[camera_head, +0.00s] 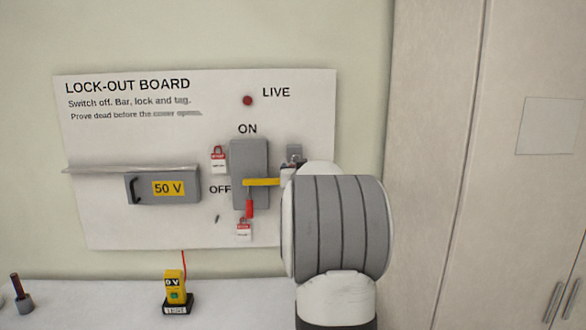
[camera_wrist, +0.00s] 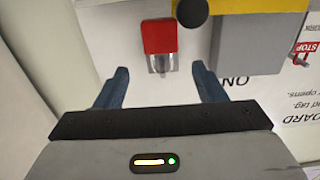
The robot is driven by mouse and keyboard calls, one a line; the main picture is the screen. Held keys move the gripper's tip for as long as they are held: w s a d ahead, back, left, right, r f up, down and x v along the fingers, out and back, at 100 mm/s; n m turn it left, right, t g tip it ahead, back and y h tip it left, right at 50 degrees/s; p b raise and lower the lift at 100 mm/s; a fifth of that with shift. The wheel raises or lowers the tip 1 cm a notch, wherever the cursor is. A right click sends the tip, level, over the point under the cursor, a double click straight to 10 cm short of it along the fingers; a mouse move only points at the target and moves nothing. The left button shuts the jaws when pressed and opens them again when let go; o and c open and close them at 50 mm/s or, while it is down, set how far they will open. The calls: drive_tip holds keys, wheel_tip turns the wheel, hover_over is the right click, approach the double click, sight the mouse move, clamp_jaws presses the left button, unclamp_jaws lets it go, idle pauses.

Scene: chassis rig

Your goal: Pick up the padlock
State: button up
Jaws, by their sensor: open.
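The padlock (camera_wrist: 160,37) shows in the wrist view as a red block with a grey metal shackle, which points down in this tilted picture. It is in front of the board, beside the switch. My gripper (camera_wrist: 160,69) is open, with one dark finger on each side of the shackle and clear gaps to both. The red body lies just past the fingertips. Nothing is held. In the head view my arm hides the fingers and the padlock's red body; only a small grey metal part shows beside it.
The grey switch box (camera_head: 248,160) with its yellow bar (camera_head: 262,182) is close to my gripper. A red piece (camera_head: 250,208) hangs below the bar. Red-and-white tags (camera_head: 218,158) hang nearby. A 50 V box (camera_head: 166,188) is at left; a yellow tester (camera_head: 175,288) stands below.

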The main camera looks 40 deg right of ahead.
drive_tip(key=p+x, duration=0.2)
drive_tip(key=x, duration=0.2)
drive_tip(key=shift+w+f, duration=0.2)
drive_tip(key=shift+w, duration=0.05)
drive_tip(key=shift+c, duration=0.2)
drive_tip(key=c, duration=1.1)
